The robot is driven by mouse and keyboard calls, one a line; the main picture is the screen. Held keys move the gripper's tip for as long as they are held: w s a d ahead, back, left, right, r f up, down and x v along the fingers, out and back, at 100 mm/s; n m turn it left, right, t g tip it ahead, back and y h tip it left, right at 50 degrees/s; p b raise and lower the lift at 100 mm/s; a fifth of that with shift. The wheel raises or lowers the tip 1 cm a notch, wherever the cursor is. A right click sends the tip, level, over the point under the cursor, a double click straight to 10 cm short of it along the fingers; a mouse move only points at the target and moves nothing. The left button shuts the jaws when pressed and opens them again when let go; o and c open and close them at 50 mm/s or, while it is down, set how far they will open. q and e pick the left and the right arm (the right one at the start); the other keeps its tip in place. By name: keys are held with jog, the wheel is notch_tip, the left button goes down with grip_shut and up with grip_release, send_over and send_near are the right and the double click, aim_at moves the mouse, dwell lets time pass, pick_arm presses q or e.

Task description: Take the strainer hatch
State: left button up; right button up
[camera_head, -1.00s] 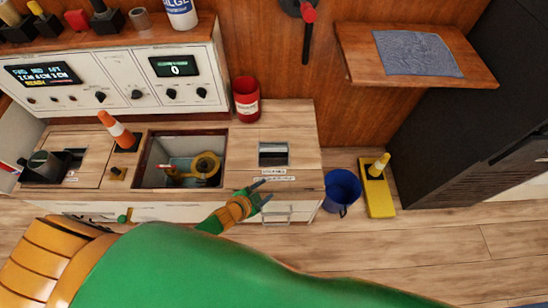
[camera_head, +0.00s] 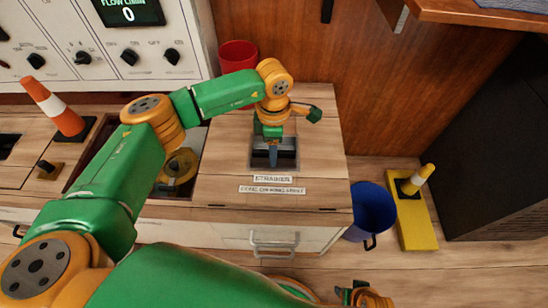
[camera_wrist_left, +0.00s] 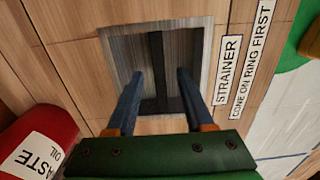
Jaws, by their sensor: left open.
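The strainer hatch (camera_head: 289,143) is a square metal-framed recess in the wooden counter, beside a label reading STRAINER. In the left wrist view the hatch (camera_wrist_left: 117,50) shows a dark bar (camera_wrist_left: 158,60) across its recess. My left gripper (camera_head: 271,155) points down over the hatch and partly hides it. In the left wrist view my left gripper (camera_wrist_left: 160,75) is open, with one finger on each side of the bar and a gap to it. Whether the fingertips are down inside the recess is unclear. A green and orange part at the bottom edge looks like my right gripper (camera_head: 355,293); its jaws are unclear.
A red can (camera_head: 238,55) stands behind the hatch; its WASTE OIL label shows in the left wrist view (camera_wrist_left: 38,150). An orange-striped cone (camera_head: 55,108) stands left. A blue bucket (camera_head: 372,208) and yellow stand (camera_head: 416,225) are on the floor right. A wooden shelf (camera_head: 470,12) overhangs.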

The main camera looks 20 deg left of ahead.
pick_arm(q)
jog(key=shift+f, duration=0.2)
grip_shut()
jog(key=shift+w+d, duration=0.1)
dwell(1.2)
